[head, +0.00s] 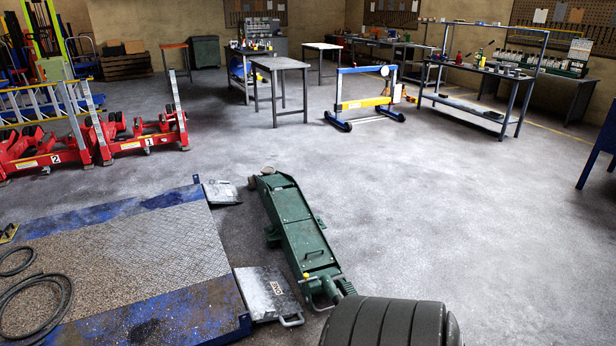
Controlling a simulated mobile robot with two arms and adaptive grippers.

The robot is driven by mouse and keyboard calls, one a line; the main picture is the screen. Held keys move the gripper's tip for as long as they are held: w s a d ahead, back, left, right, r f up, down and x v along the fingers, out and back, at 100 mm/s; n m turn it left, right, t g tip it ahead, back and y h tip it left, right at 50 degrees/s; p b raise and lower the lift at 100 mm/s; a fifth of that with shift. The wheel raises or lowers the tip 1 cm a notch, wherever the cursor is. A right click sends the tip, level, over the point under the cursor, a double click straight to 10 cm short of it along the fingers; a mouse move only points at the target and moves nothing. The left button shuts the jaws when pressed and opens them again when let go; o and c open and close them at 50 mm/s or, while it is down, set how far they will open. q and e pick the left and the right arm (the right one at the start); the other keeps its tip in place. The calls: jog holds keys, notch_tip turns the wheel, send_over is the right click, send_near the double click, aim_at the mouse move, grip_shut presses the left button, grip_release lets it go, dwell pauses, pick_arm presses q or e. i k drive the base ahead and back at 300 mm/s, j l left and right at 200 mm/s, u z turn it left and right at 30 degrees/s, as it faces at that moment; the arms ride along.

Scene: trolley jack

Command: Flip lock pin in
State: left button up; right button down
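The green trolley jack (300,228) stands on the floor, its long body running from the upper left down to the lower right. A small yellow knob (307,275) sits at the near end of the jack, on the left of its green handle socket (325,287). It may be the lock pin, but it is too small to tell how it is set. A large dark ridged cylinder (385,322) fills the bottom edge close to the camera and hides what is behind it. It looks like the jack's handle grip. Neither of my grippers is in view.
A blue-edged platform with a tread-plate top (130,250) lies left of the jack, with a grey ramp plate (268,292) close beside the jack. Black hose (40,305) lies on the platform. Red jacks (130,135) stand farther left. The floor right of the green jack is clear.

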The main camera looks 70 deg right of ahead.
aim_at(305, 276)
jog(key=i+l+z, duration=0.1)
jog(key=l+z, duration=0.15)
jog(key=l, duration=0.15)
jog(key=i+l+z, duration=0.2)
jog(key=l, duration=0.15)
jog(key=i+l+z, duration=0.35)
jog(key=l+z, duration=0.15)
jog(key=l, duration=0.15)
